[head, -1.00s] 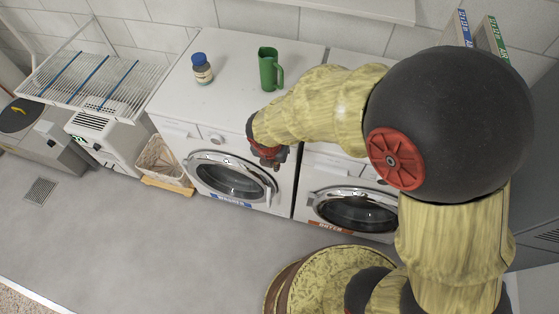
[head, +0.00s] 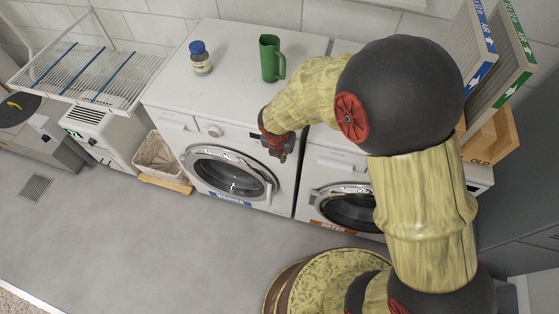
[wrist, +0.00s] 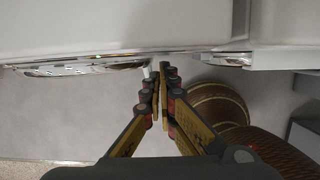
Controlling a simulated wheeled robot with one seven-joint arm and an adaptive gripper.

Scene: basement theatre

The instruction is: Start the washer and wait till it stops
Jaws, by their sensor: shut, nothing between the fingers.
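The white washer (head: 230,95) stands left of the dryer (head: 325,165) in the head view. Its round chrome-ringed door (head: 232,178) looks closed, with a blue label below. A round knob (head: 214,130) shows on its upper front. My gripper (head: 281,155) is in front of the washer's upper right front, right of the knob and above the door's right side. My arm hides the panel's right end. In the wrist view my gripper (wrist: 158,70) has its fingertips together and empty, by the machine's front edge. The washer door's ring (wrist: 90,67) shows to their left. I cannot tell whether they touch anything.
A bottle (head: 201,63) and a green mug (head: 269,60) stand on the washer. A waste basket (head: 160,158) and a drying rack (head: 85,75) are to the left. Boxed air filters (head: 510,65) and a wooden crate (head: 497,138) are at right. The floor in front is clear.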

